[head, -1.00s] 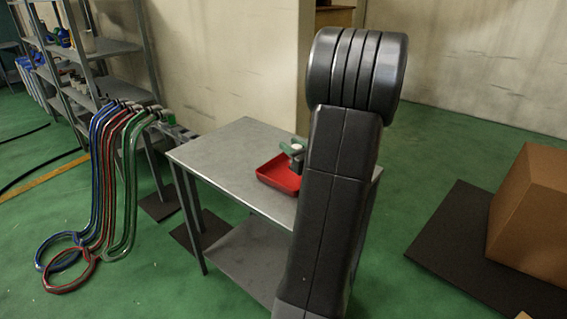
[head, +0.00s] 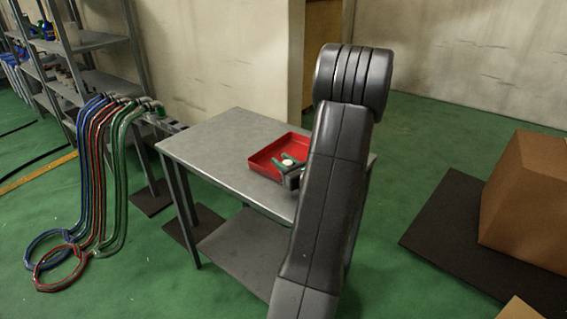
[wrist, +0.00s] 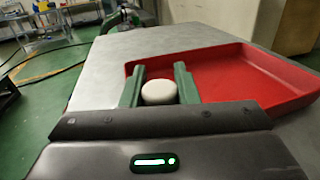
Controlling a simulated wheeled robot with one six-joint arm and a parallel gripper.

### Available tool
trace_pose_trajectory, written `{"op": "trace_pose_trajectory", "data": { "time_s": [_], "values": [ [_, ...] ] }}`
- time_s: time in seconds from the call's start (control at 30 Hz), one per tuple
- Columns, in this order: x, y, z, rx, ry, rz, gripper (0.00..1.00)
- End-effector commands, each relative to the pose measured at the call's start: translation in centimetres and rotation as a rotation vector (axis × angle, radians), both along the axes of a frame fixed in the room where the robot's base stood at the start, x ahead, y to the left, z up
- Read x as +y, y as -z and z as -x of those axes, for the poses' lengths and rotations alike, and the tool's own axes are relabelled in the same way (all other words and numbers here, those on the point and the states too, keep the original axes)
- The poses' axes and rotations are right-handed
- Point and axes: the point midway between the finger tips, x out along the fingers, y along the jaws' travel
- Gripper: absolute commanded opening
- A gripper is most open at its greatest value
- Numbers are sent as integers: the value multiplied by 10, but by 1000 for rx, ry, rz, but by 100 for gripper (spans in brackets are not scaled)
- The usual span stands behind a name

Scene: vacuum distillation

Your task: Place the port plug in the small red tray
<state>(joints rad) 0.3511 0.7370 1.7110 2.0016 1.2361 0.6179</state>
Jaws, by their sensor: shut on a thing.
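The port plug shows as a rounded white piece (wrist: 159,92) between the two green fingers of my gripper (wrist: 159,86) in the wrist view. My gripper is shut on it. In the head view, my gripper (head: 289,164) and the white plug top (head: 287,162) show at the near side of the small red tray (head: 266,157), partly behind my arm. The tray lies on the grey table and looks empty where visible. In the wrist view the tray (wrist: 240,76) spreads behind and right of the fingers. The plug's lower part and its height are hidden.
The grey metal table (head: 215,143) has clear top to the left of the tray. Coloured hoses (head: 100,170) hang from a rack at left, near a shelf (head: 95,42). A cardboard box (head: 525,195) stands on a dark mat at right.

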Motion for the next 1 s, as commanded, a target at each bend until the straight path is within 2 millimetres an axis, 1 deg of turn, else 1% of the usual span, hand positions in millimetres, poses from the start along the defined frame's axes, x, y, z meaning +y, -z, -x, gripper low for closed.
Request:
{"op": "trace_pose_trajectory", "data": {
  "time_s": [0.17,0.2,0.27,0.3,0.57,0.7,0.83,1.0],
  "values": [
    [0,4,0,0,0,0,6],
    [0,4,0,0,0,0,29],
    [0,3,0,0,0,0,41],
    [0,3,0,1,0,1,49],
    [0,3,0,1,0,0,49],
    [0,-3,0,1,0,1,49],
    [-15,0,16,2,4,0,49],
    [-38,0,45,3,5,0,49]
  ]
}}
